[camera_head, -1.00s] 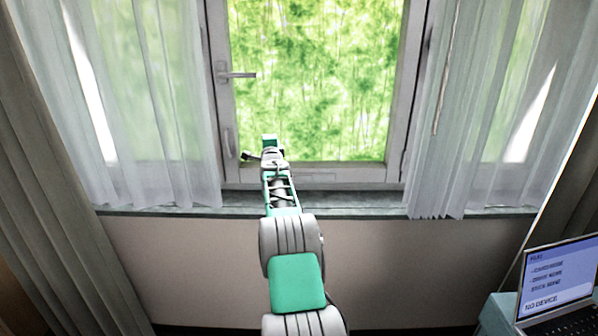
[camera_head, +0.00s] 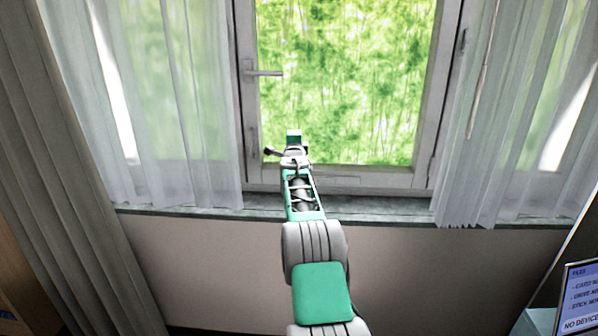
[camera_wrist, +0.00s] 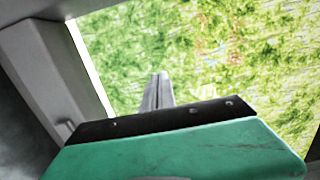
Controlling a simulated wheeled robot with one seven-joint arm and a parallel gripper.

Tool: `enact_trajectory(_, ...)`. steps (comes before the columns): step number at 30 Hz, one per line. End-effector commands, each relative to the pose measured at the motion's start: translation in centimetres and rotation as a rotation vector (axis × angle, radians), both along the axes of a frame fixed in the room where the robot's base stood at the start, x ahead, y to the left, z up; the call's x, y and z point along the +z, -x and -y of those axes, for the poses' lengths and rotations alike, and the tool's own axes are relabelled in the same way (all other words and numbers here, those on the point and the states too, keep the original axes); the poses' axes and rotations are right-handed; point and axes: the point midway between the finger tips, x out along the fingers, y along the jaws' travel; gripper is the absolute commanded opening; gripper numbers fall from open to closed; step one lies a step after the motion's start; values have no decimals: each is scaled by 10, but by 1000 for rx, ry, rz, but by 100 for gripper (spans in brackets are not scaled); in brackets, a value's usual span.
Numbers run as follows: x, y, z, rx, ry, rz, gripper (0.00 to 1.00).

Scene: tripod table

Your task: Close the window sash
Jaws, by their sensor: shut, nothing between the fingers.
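The window sash (camera_head: 345,178) is a grey framed pane with bright green foliage behind the glass. Its lever handle (camera_head: 263,73) is on the left stile and points right. The sash looks close to its frame, but I cannot tell how far it stands open. My gripper (camera_head: 293,140) is in front of the sash's lower left part, below the handle. In the wrist view my gripper (camera_wrist: 160,80) has its grey fingers together and empty, against the foliage. A grey frame member (camera_wrist: 60,75) stands to the left there. I cannot tell whether the gripper touches the sash.
Sheer white curtains hang left (camera_head: 185,110) and right (camera_head: 500,120) of the sash. A heavier grey curtain (camera_head: 75,160) is at far left. A narrow sill (camera_head: 390,210) runs below the window. A laptop (camera_head: 580,297) is at the lower right edge.

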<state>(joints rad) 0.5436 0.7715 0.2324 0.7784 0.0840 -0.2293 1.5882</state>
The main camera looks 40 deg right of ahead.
Motion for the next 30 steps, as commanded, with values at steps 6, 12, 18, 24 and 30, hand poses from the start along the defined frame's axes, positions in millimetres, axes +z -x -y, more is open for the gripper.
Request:
enact_trajectory(6, -8, 24, -33, 3, -7, -13, 0)
enact_trajectory(12, -11, 57, -54, -4, -10, -17, 0)
enact_trajectory(18, -12, 85, -76, -6, -11, -20, 0)
enact_trajectory(24, -13, 94, -85, -6, -13, -24, 0)
enact_trajectory(30, -6, 102, -150, 90, 65, -266, 0)
